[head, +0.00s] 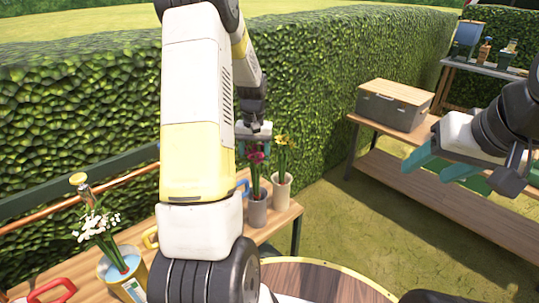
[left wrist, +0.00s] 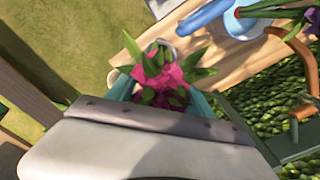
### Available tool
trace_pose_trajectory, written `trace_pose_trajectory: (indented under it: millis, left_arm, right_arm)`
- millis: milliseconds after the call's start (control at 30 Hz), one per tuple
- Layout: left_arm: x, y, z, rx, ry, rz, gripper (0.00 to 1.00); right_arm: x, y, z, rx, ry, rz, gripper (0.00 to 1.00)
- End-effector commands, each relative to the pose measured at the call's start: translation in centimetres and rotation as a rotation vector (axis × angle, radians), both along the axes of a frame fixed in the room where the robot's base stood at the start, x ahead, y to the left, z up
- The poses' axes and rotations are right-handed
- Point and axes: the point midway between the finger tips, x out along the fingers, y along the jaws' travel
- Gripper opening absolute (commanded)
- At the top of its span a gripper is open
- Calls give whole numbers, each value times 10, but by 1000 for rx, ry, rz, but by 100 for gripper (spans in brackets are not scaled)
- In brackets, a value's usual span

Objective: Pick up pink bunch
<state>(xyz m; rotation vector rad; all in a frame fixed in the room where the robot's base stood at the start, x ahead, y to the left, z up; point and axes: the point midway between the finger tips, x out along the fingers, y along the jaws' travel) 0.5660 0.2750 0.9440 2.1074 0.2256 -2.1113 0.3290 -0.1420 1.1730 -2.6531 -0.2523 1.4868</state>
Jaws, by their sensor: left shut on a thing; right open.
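The pink bunch (head: 257,157), deep pink flowers with green leaves, stands in a grey vase (head: 257,212) on the wooden bench. My left gripper (head: 254,147) reaches down over it from behind my own arm, which hides part of the bench. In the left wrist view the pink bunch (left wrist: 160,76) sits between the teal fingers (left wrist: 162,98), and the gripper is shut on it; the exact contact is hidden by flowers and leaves. My right gripper (head: 432,167) is open and empty at the right, away from the flowers.
A pale vase (head: 281,192) with yellow flowers stands close to the right of the grey vase. White flowers (head: 97,224) are in a bucket (head: 122,272) at the left. A round wooden table (head: 318,282) is in front. A grey box (head: 394,106) sits on another bench.

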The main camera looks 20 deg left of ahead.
Motion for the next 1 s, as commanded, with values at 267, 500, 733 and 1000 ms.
trace_pose_trajectory:
  millis: [267, 500, 733, 1000]
  left_arm:
    - [2, 0, 56, 1, -9, -1, 0]
    - [1, 0, 114, 1, -8, 0, 0]
    - [1, 0, 152, 0, -5, 0, 0]
    - [0, 0, 169, 0, -3, 0, 0]
  right_arm:
    - [0, 0, 0, 0, 0, 0, 56]
    - [0, 0, 0, 0, 0, 0, 56]
    - [0, 0, 0, 0, 0, 0, 56]
    - [0, 0, 0, 0, 0, 0, 56]
